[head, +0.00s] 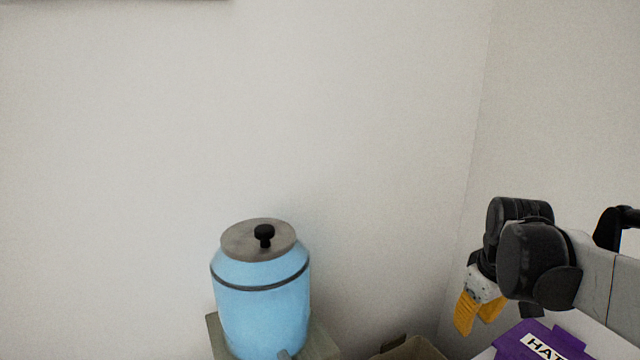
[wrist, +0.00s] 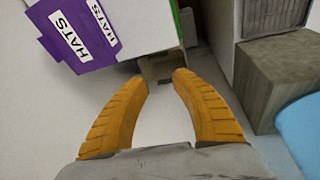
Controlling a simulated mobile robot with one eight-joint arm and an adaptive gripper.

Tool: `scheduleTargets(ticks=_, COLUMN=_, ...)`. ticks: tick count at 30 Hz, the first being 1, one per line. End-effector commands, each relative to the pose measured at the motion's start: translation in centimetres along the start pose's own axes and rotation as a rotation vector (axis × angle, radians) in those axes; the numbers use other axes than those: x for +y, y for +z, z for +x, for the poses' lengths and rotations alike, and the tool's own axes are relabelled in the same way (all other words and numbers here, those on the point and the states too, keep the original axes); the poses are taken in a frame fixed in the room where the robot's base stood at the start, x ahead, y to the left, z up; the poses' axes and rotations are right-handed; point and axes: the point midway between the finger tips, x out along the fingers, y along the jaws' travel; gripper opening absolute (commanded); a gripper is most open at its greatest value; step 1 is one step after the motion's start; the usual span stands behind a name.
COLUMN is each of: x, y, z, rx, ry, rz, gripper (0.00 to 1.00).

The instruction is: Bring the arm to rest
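My gripper (head: 478,312) hangs at the right of the head view, fingers pointing down, with my arm reaching in from the right edge. In the wrist view my gripper (wrist: 160,82) shows two orange ridged fingers with a clear gap between the tips. Nothing is held between them. In the head view the fingers appear beside the purple HATS item (head: 545,343); whether they touch it cannot be told.
A light blue canister (head: 262,305) with a grey lid and black knob stands on a grey-green stand (head: 324,341). A brownish box (head: 410,350) shows at the bottom edge. The purple HATS item (wrist: 80,38) is on a white box (wrist: 148,28). White walls meet in a corner.

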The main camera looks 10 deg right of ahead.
Motion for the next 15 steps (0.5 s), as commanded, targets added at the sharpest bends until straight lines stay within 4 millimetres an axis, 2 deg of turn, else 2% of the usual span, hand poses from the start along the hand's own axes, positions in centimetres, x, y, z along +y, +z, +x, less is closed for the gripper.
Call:
scheduleTargets(ticks=1, x=-2.8, y=0.0, z=-0.3, rx=0.037, ry=0.007, rz=0.006, gripper=0.31)
scheduleTargets(ticks=3, x=-6.2, y=0.2, z=-0.8, rx=0.093, ry=0.014, rz=0.034, gripper=0.31)
scheduleTargets(ticks=9, x=-14.7, y=1.8, z=-1.1, rx=0.256, ry=-0.010, rz=0.115, gripper=0.31)
scheduleTargets(ticks=12, x=-17.7, y=2.8, z=-0.8, rx=0.320, ry=-0.036, rz=0.150, gripper=0.31)
scheduleTargets(ticks=15, x=-19.6, y=3.5, z=-0.5, rx=0.362, ry=-0.061, rz=0.178, gripper=0.31)
